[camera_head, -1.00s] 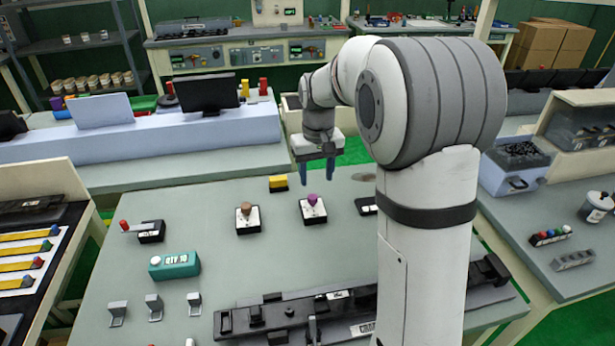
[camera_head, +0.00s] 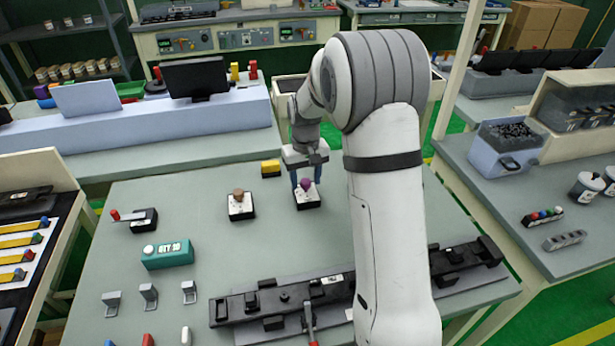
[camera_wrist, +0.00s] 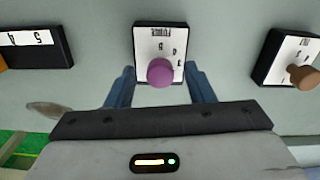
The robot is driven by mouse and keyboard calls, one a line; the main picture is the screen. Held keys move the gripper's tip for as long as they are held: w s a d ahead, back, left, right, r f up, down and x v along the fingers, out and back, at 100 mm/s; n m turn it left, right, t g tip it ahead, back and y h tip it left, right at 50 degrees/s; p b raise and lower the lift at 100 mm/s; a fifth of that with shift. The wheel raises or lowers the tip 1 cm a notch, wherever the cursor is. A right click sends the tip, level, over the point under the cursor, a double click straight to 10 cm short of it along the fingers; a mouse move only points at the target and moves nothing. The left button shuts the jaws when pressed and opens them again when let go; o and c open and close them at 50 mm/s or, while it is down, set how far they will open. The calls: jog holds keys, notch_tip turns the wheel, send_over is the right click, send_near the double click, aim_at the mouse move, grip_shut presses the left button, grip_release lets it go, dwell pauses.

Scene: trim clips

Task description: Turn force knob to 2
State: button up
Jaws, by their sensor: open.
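The force knob (camera_head: 305,184) is a round purple knob on a small box with a white dial plate. It stands on the grey-green table and also shows in the wrist view (camera_wrist: 160,72), where the plate bears numbers and upside-down lettering that looks like "FORCE". My gripper (camera_head: 306,184) is open, with one blue finger on each side of the knob. In the wrist view my gripper (camera_wrist: 160,84) straddles the knob, and gaps show between it and both fingers. I cannot tell from these views how far down the fingertips reach. The knob's exact setting is hard to read.
A brown knob on a similar box (camera_head: 239,205) stands to the left. A teal "QTY 10" box (camera_head: 167,254) and a red-handled black switch (camera_head: 140,220) are further left. A long black fixture (camera_head: 270,305) lies along the front.

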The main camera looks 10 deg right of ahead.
jog(key=shift+c, duration=0.5)
jog(key=c, duration=0.9)
jog(key=shift+m, duration=0.4)
jog(key=m, duration=0.3)
jog(key=shift+b, duration=0.4)
jog(key=m, duration=0.5)
jog(key=shift+b, duration=0.3)
jog(key=m, duration=0.4)
jog(key=shift+w+a+m, duration=0.1)
jog(key=shift+m, duration=0.2)
jog(key=shift+r+m+b, duration=0.1)
jog(key=shift+m+b, duration=0.25)
jog(key=shift+m, duration=1.85)
